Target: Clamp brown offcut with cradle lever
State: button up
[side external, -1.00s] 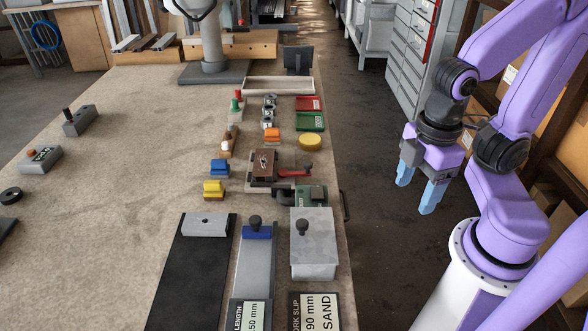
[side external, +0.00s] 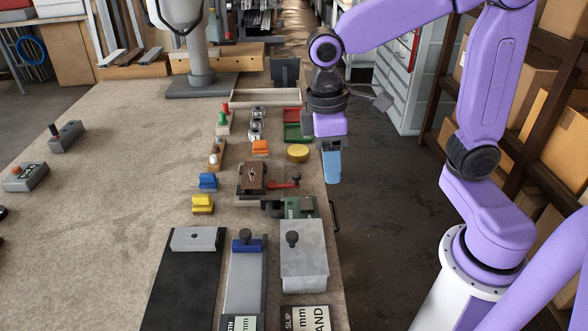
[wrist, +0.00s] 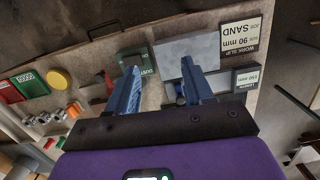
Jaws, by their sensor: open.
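The brown offcut (side external: 252,174) lies in the cradle (side external: 248,194) near the right side of the bench. The red cradle lever (side external: 283,186) extends to the right of the offcut and ends in a dark knob (side external: 296,176). My gripper (side external: 332,180) hangs with its blue fingers pointing down, right of the lever and near the bench's right edge, apart from it. In the wrist view my gripper (wrist: 160,85) is open with nothing between its fingers. A bit of the red lever (wrist: 109,82) shows beside the left finger, which hides part of that area.
A green dust box (side external: 300,207) and a grey block with a black knob (side external: 304,270) stand in front of the cradle. A yellow disc (side external: 298,153) and green tray (side external: 297,133) lie behind. Blue (side external: 208,181) and yellow (side external: 203,203) blocks stand left.

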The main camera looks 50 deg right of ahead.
jog(key=w+d+m+g, duration=0.2)
jog(key=w+m, duration=0.3)
jog(key=w, duration=1)
jog(key=m+g, duration=0.2)
jog(key=m, duration=0.1)
send_near(296, 174)
jog(key=shift+t+y, duration=0.3)
jog(key=shift+y, duration=0.1)
jog(key=x, duration=0.8)
jog(key=shift+s+d+f, duration=0.1)
jog(key=shift+s+d, duration=0.25)
jog(key=shift+d, duration=0.05)
grip_shut()
